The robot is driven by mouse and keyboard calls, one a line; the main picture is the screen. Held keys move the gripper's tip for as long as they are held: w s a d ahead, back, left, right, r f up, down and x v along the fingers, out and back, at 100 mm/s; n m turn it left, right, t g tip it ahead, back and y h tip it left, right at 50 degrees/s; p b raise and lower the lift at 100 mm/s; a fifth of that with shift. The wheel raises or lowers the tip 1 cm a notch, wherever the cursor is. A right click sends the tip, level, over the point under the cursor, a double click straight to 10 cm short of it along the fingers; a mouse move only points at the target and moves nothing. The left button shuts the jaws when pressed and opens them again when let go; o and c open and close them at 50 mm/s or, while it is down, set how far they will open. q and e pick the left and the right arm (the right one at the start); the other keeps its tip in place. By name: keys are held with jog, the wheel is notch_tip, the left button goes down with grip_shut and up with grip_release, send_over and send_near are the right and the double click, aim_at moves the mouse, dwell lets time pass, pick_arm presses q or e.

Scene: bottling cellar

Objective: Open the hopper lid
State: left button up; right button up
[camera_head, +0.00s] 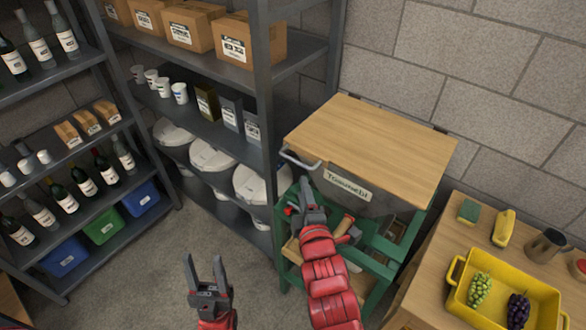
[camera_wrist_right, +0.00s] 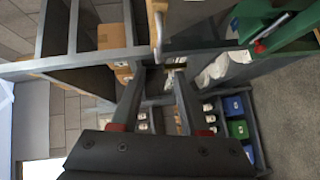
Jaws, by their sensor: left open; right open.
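The hopper's wooden lid (camera_head: 375,145) lies closed and flat on a green frame (camera_head: 410,225). A metal bar handle (camera_head: 300,160) sits at its front-left corner, and a label is on its front edge. My right gripper (camera_head: 306,188) is open just below and in front of the handle, apparently apart from it. In the right wrist view its two fingers (camera_wrist_right: 160,72) are spread, with the light wooden lid edge (camera_wrist_right: 156,12) just beyond them. My left gripper (camera_head: 207,268) is open and empty above the floor at the bottom middle.
A grey metal shelf (camera_head: 265,90) with boxes, cups and white tubs stands close left of the hopper. Another rack with bottles and bins is further left. A wooden table (camera_head: 430,280) at right holds a yellow tray (camera_head: 545,295) of grapes. The floor between is clear.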

aim_at(295, 161)
jog(key=b+x, duration=0.6)
jog(key=x, duration=0.6)
jog(key=shift+r, duration=0.15)
jog(key=shift+w, duration=0.45)
grip_shut()
dwell(0.8)
